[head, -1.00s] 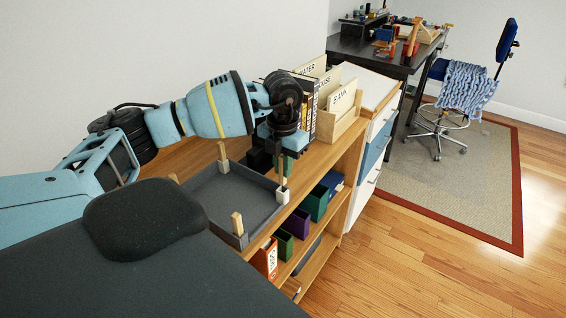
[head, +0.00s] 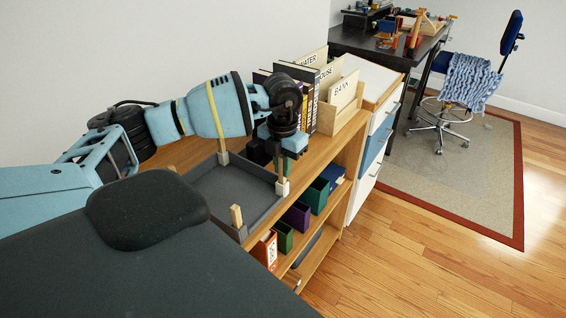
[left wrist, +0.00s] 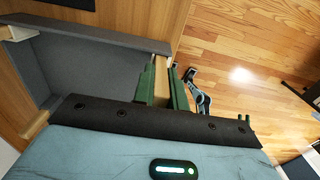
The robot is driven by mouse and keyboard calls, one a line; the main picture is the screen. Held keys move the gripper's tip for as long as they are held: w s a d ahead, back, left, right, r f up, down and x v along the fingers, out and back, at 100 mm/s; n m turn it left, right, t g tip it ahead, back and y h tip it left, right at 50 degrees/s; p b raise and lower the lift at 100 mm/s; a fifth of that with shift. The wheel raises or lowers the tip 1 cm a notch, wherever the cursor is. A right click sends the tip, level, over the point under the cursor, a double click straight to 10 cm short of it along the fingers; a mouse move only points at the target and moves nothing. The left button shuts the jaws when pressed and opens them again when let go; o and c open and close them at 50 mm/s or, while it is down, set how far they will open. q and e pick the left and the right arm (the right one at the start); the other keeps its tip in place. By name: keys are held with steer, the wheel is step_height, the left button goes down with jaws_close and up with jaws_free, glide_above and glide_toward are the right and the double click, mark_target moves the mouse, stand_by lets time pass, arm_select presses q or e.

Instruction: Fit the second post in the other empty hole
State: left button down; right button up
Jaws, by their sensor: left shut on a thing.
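The dark grey tray (head: 232,193) lies on top of the wooden shelf unit. One wooden post (head: 236,214) stands upright at its front corner, and another (head: 223,151) at the back, partly behind my arm. My left gripper (head: 283,160) is above the right corner, which has a pale block (head: 282,187). It is shut on an upright post (head: 281,172) whose lower end meets that block; I cannot tell how deep it sits. In the left wrist view the post (left wrist: 162,72) is between the green fingers (left wrist: 162,88). My right gripper is not in view.
Books (head: 307,98) and a wooden file box (head: 340,110) with labelled cards stand just beyond the gripper. Coloured bins (head: 318,196) fill the shelf below. The floor (head: 400,240) to the right is clear.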

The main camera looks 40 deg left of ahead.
arm_select(q)
steer(key=shift+f, duration=0.65)
steer(key=c, duration=1.3)
jaws_free()
steer(key=shift+c, duration=0.2)
steer(key=shift+r, duration=3.95)
steer(key=shift+s+f, duration=0.1)
steer(key=shift+f, duration=0.05)
